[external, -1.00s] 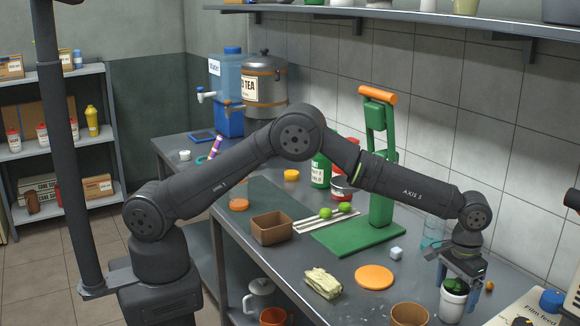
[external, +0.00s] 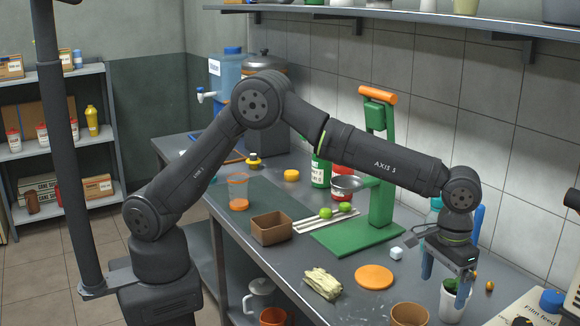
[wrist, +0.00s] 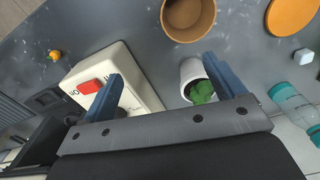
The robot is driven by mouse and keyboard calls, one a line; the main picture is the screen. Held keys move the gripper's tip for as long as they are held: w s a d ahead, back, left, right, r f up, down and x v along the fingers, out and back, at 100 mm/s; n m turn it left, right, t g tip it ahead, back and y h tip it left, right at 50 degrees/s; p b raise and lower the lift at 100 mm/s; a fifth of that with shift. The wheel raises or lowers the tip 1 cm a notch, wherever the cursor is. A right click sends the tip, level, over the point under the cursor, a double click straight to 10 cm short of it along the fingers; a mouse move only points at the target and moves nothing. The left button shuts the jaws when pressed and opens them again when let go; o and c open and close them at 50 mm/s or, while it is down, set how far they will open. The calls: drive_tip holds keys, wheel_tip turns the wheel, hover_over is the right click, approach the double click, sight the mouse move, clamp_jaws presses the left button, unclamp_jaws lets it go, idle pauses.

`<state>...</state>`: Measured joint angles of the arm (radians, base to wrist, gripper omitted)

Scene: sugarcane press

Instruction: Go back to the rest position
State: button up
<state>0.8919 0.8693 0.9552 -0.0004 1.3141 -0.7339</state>
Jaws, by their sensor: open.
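My gripper (external: 446,277) is at the right of the worktop, with its blue fingers pointing down and spread apart. Nothing is held between them. In the wrist view my gripper (wrist: 165,62) shows its two fingers wide apart. A small white pot with green leaves (external: 454,302) stands upright on the worktop just below and beside the fingers. I cannot tell whether finger and pot touch.
The grey worktop (external: 345,300) also holds a brown cup (external: 409,315), an orange disc (external: 374,277), a white cube (external: 396,253) and a green press (external: 381,200). A white box with a red switch (wrist: 89,86) is near the left finger. A shelf (external: 430,24) runs above.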

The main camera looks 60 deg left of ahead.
drive_tip(key=w+a+r, duration=0.3)
drive_tip(key=w+a, duration=0.1)
drive_tip(key=a, duration=0.5)
drive_tip(key=w+a+r+n, duration=0.1)
drive_tip(key=w+a+r, duration=0.25)
drive_tip(key=a, duration=0.55)
drive_tip(key=w+a+r, duration=0.3)
drive_tip(key=w+a, duration=0.1)
drive_tip(key=a, duration=0.5)
drive_tip(key=w+a+n, duration=0.1)
drive_tip(key=a+n, duration=0.4)
drive_tip(key=a, duration=2.5)
drive_tip(key=shift+w+r+n, duration=0.3)
drive_tip(key=shift+w+r, duration=0.05)
drive_tip(key=shift+r, duration=0.05)
drive_tip(key=shift+o, duration=0.2)
drive_tip(key=shift+a, duration=0.1)
drive_tip(key=shift+o, duration=1.1)
